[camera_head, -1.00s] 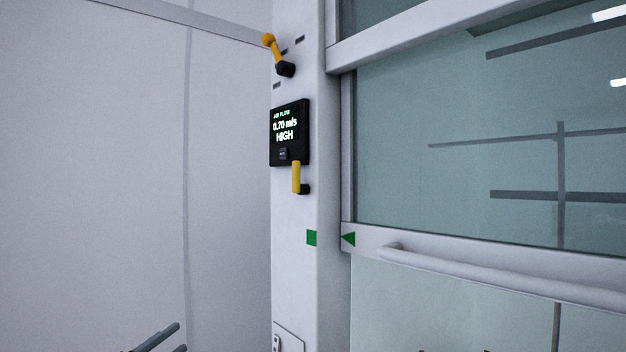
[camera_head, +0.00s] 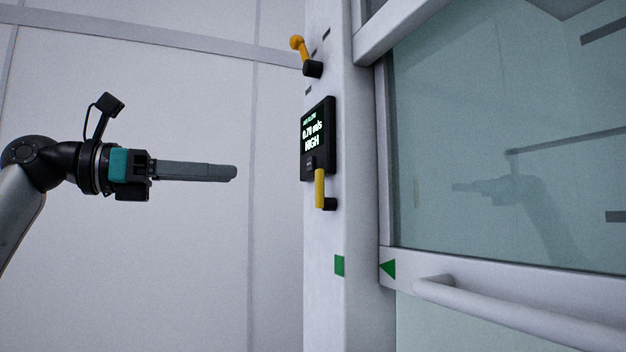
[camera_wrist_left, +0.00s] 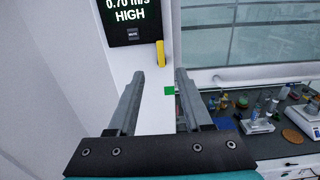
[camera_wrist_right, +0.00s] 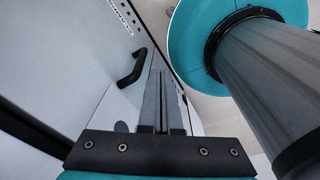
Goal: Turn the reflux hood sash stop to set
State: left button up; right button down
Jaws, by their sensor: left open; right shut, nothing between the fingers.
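A yellow lever (camera_head: 320,188) on a black pivot hangs below the airflow display on the white post and points up. An orange lever (camera_head: 301,50) with a ball end sits above the display, tilted up-left between dark marks. No label tells which is the sash stop. My left gripper (camera_head: 235,173) is open and empty, level with the yellow lever and to its left, apart from it. In the left wrist view the yellow lever (camera_wrist_left: 161,53) shows ahead, just above the gap between the fingertips. My right gripper (camera_wrist_right: 159,78) is shut and empty, seen only in its wrist view.
The display (camera_head: 318,138) reads 0.70 m/s HIGH. The glass sash (camera_head: 480,150) has a handle bar (camera_head: 500,315). A green square (camera_head: 339,266) on the post is beside a green triangle (camera_head: 387,269) on the sash frame. A cluttered bench shows in the left wrist view.

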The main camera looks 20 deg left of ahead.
aim_at(316, 179)
pick_arm(q)
jog(key=p+x, duration=0.2)
jog(key=x, duration=1.1)
jog(key=shift+s+r, duration=0.1)
jog(key=shift+w+d+p, duration=0.3)
jog(key=shift+d, duration=0.05)
grip_shut()
